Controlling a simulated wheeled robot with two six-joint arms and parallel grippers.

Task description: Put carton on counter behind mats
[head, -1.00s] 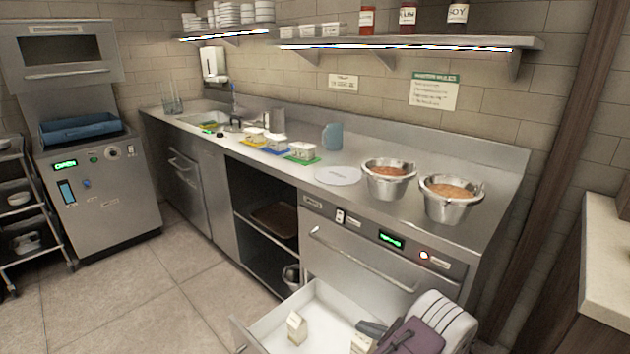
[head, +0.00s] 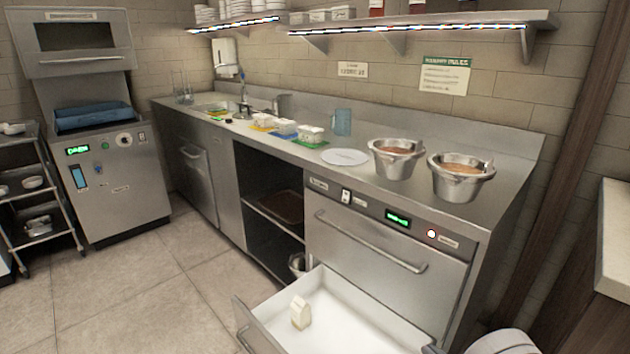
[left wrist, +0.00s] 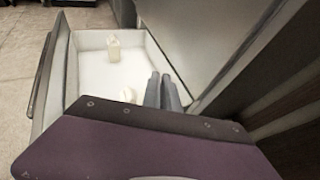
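One small cream carton (head: 300,313) with a peaked top stands in the open white drawer (head: 350,298); it also shows in the left wrist view (left wrist: 112,50). In the head view only a sliver of my left gripper shows at the bottom edge. Yellow (head: 262,128), blue (head: 281,135) and green mats (head: 309,144) lie on the counter (head: 355,172), bearing small white containers. My right gripper is out of view.
A blue cup (head: 342,122) stands right of the green mat. A white round plate (head: 345,157) and two metal pots of sauce (head: 396,160) (head: 460,180) are further right. A shelf (head: 420,24) overhangs the back. A narrow strip behind the mats looks clear.

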